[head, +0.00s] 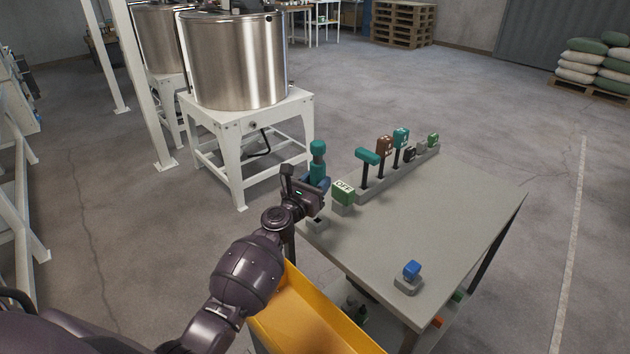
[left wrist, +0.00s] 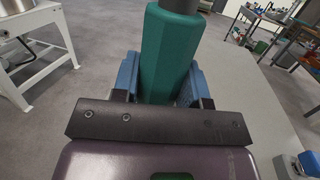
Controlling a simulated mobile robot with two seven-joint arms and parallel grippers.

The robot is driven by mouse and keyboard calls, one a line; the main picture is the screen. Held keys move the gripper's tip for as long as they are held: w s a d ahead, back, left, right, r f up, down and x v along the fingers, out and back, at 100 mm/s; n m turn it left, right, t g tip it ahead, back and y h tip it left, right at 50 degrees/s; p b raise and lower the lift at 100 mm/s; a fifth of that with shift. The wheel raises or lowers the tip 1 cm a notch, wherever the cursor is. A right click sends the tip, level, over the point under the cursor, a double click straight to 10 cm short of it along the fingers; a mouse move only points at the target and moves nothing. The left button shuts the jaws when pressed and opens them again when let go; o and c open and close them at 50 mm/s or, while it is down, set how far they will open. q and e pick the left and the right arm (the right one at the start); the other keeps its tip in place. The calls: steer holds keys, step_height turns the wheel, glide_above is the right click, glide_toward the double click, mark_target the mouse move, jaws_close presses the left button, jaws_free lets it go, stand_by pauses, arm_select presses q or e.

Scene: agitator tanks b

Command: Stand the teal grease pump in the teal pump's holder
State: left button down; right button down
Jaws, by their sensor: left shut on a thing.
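The teal grease pump (head: 318,153) stands roughly upright in my left gripper (head: 314,182), over the left corner of the grey table. In the left wrist view the pump (left wrist: 167,50) is a teal faceted body with a dark grey top, between the two blue fingers of the gripper (left wrist: 162,85). The gripper is shut on it. A small grey block with a dark opening (head: 318,224) sits at the table's corner just below the gripper; I cannot tell for sure that it is the teal pump's holder. The pump's lower end is hidden by the gripper. My right gripper is not in view.
A green OFF sign (head: 343,192) stands close right of the gripper. A grey rack (head: 372,186) with teal and brown pieces runs along the table's far edge. A blue piece (head: 412,269) sits near the front. The table's middle is clear. A yellow bin (head: 305,318) is below left.

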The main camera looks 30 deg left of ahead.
arm_select(q)
steer(key=shift+d+r, duration=0.1)
steer(key=shift+d, duration=0.05)
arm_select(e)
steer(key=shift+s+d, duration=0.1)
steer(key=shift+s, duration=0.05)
arm_select(q)
steer(key=shift+s, duration=0.1)
steer(key=shift+f+b, duration=0.6)
steer(key=shift+f, duration=0.4)
step_height(320, 180, down, 2)
steer(key=shift+f+b, duration=0.1)
steer(key=shift+b, duration=0.95)
steer(key=shift+f+b, duration=0.65)
steer(key=shift+f, duration=0.1)
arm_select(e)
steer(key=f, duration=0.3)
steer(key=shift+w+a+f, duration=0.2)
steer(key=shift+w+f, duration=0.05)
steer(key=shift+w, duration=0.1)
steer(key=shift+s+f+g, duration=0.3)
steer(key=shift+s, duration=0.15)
